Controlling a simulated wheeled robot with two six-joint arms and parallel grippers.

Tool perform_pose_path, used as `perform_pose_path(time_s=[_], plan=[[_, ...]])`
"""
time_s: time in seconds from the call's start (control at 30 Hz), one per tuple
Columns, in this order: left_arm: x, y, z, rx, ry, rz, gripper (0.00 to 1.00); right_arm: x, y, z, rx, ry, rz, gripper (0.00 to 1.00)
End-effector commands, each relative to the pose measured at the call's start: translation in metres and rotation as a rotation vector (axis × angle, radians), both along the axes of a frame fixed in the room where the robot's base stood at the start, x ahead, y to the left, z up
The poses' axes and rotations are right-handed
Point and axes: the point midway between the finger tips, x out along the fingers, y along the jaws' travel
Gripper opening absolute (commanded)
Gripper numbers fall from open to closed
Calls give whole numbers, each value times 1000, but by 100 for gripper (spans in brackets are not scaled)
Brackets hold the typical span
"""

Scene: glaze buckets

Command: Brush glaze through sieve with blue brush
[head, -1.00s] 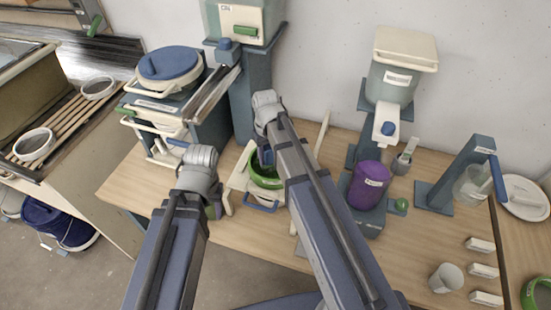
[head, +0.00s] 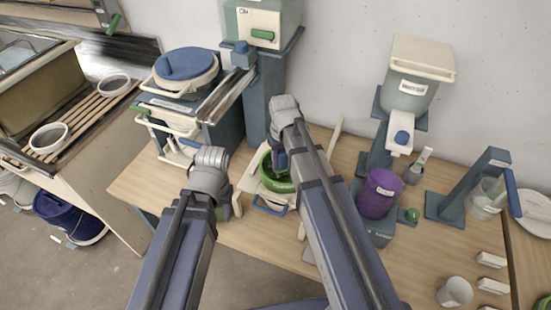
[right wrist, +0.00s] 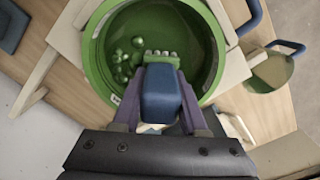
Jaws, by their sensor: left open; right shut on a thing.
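The green sieve (head: 267,181) sits over a pale bucket at the front middle of the table. In the right wrist view its round green rim (right wrist: 95,62) surrounds green glaze (right wrist: 135,25) with several lumps at the left. My right gripper (right wrist: 160,92) is shut on the blue brush (right wrist: 162,95), whose pale bristles reach down over the glaze inside the sieve. Whether they touch the mesh I cannot tell. In the head view my right arm partly hides the brush and sieve. My left gripper (head: 230,208) is open, just left of the sieve and bucket; its fingers are partly hidden.
A purple cup (head: 379,193) on a blue stand is to the right. A lidded bucket (head: 186,72) stands on a blue rack at the back left. A blue pillar (head: 258,110) rises behind the sieve. A grey cup (head: 455,292) and white blocks lie at the front right.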

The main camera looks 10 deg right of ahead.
Motion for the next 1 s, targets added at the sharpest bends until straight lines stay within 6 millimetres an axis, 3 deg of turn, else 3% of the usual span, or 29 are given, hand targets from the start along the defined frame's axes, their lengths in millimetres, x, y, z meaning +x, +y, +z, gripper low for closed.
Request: perform_pose_path(time_s=[0.1, 0.47, 1.0], plan=[[0, 0, -2, 0, 0, 0, 46, -7, -9, -1, -7, 4, -3, 0], [0, 0, 1, 0, 0, 0, 46, -8, -11, 1, -9, 6, -3, 0], [0, 0, 61, 0, 0, -1, 46, -7, -9, 61, -5, 3, -2, 0]])
